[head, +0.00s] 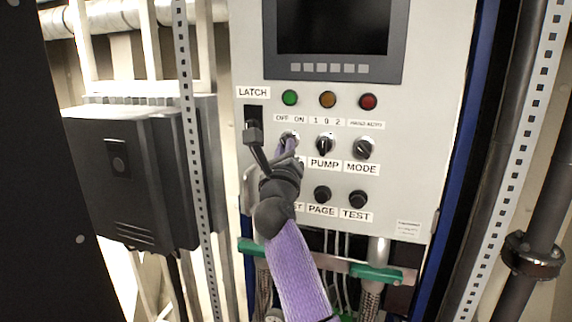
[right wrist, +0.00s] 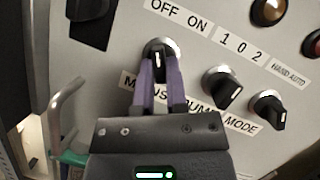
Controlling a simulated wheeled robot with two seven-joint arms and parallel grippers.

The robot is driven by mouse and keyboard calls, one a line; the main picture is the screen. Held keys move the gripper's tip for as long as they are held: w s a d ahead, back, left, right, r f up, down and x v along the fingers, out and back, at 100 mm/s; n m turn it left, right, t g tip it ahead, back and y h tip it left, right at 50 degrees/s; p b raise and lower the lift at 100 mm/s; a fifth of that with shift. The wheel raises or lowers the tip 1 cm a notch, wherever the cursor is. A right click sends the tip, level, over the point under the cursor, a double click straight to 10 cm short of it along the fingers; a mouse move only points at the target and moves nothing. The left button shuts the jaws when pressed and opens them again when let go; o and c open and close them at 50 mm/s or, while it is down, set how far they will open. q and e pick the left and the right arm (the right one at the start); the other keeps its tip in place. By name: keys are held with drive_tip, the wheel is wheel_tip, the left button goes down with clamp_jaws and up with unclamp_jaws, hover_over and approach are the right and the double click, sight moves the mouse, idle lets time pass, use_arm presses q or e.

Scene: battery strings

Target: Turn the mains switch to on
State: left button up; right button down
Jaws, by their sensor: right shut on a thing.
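The mains switch (right wrist: 158,55) is a black rotary knob with a silver collar under the OFF ON label, at the left of the row of knobs on the white control panel (head: 430,150). My right gripper (right wrist: 158,82) is shut on the knob, one purple finger on each side. The knob's white pointer line looks close to upright in the right wrist view, so I cannot tell for sure whether it is at off or on. In the head view my right gripper (head: 288,145) hides most of the knob. My left gripper is not in view.
The PUMP knob (head: 325,145) and MODE knob (head: 364,148) are just right of the gripper. A black latch handle (head: 253,133) is close on its left. Push buttons PAGE (head: 322,193) and TEST (head: 357,198) lie below. A dark box (head: 130,180) stands left.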

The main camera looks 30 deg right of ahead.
drive_tip(key=shift+w+a+r+m+g+h+b, duration=0.15)
drive_tip(key=shift+m+g+h+b, duration=1.15)
drive_tip(key=shift+m, duration=2.25)
drive_tip(key=shift+w+a+f+m+g+h+b, duration=0.1)
drive_tip(key=shift+m+g+h+b, duration=0.6)
drive_tip(key=shift+m+g+b, duration=2.05)
drive_tip(key=shift+w+a+r+m+g+h+b, duration=0.2)
drive_tip(key=shift+m+h+b, duration=0.95)
drive_tip(key=shift+m, duration=3.25)
drive_tip(key=shift+d+f+y, duration=0.15)
drive_tip(key=shift+f+y, duration=0.05)
drive_tip(key=shift+y, duration=0.05)
drive_tip(key=c, duration=0.7)
unclamp_jaws()
drive_tip(key=shift+o, duration=0.2)
drive_tip(key=b+v, duration=0.4)
drive_tip(key=v, duration=0.6)
drive_tip(key=shift+b, duration=0.35)
